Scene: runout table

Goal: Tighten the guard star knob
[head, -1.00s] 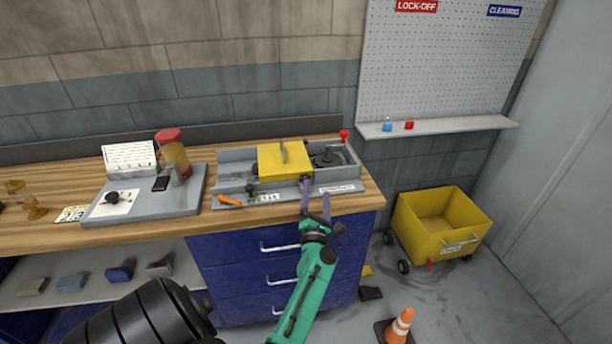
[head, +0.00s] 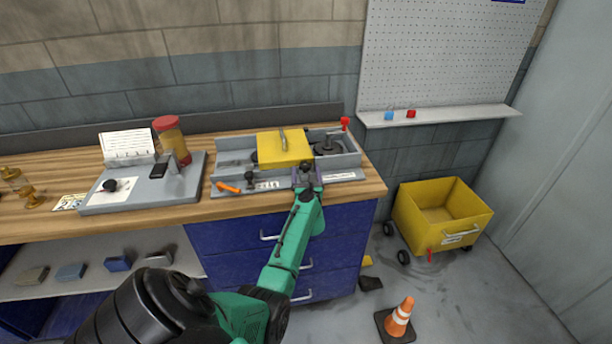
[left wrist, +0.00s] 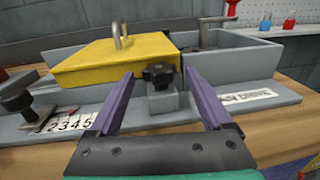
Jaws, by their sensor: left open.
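The black star knob (left wrist: 158,75) sits on a small grey block at the front of the grey machine, below the yellow guard (left wrist: 112,60). The yellow guard also shows in the head view (head: 284,149), lying flat with its handle up. My left gripper (left wrist: 160,80) is open, its two purple fingers spread to the left and right of the knob; whether they touch it cannot be told, though gaps show on both sides. In the head view the left gripper (head: 307,180) is at the machine's front edge and largely covers the knob. My right gripper is not in view.
A numbered scale and a black knob (left wrist: 16,98) are left of the gripper. An orange-handled item (head: 228,187) lies on the machine's front ledge. A red-topped lever (head: 345,124) stands at the right rear. A yellow cart (head: 442,218) and a cone (head: 398,320) are on the floor.

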